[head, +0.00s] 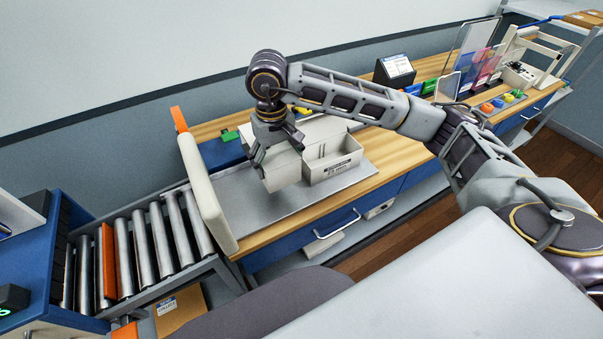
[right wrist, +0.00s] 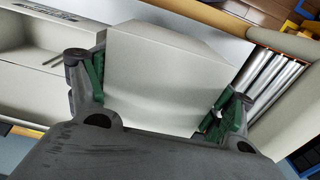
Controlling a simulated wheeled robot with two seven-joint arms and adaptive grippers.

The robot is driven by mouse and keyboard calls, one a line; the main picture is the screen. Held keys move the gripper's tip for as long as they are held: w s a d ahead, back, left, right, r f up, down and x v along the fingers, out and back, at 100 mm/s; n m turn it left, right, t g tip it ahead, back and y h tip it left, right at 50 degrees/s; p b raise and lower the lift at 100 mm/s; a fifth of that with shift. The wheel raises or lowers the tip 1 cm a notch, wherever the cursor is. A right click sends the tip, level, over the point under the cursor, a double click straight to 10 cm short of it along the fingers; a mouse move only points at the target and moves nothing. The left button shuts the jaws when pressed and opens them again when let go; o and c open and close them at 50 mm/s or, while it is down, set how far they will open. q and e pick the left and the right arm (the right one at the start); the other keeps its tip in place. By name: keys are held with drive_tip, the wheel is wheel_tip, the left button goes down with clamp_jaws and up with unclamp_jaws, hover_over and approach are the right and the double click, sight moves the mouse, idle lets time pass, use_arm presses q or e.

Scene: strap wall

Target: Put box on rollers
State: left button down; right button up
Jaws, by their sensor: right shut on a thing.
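A plain off-white box (head: 283,171) is gripped by my right gripper (head: 276,155) over the grey mat of the wooden bench. I cannot tell whether its base touches the mat. In the right wrist view the same box (right wrist: 165,75) sits between the two fingers, one on each side. The roller conveyor (head: 158,232) is at the left in the head view, its metal rollers bare apart from an orange bar. The rollers also show at the right of the right wrist view (right wrist: 272,88). My left gripper is not in view.
A tall cream panel (head: 207,195) with an orange tip stands between bench and rollers. An open white bin (head: 335,168) with a label is right beside the held box. An orange bar (head: 107,262) crosses the rollers. A screen (head: 394,70) and clear panels stand farther right.

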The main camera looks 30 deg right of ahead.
wheel_tip(320, 180, down, 5)
drive_tip(key=shift+f+p, duration=0.1)
drive_tip(key=shift+p, duration=0.4)
drive_tip(key=shift+f, duration=0.5)
drive_tip(key=shift+f+p, duration=0.4)
drive_tip(key=shift+f, duration=1.45)
drive_tip(key=shift+f, duration=0.15)
drive_tip(key=o, duration=1)
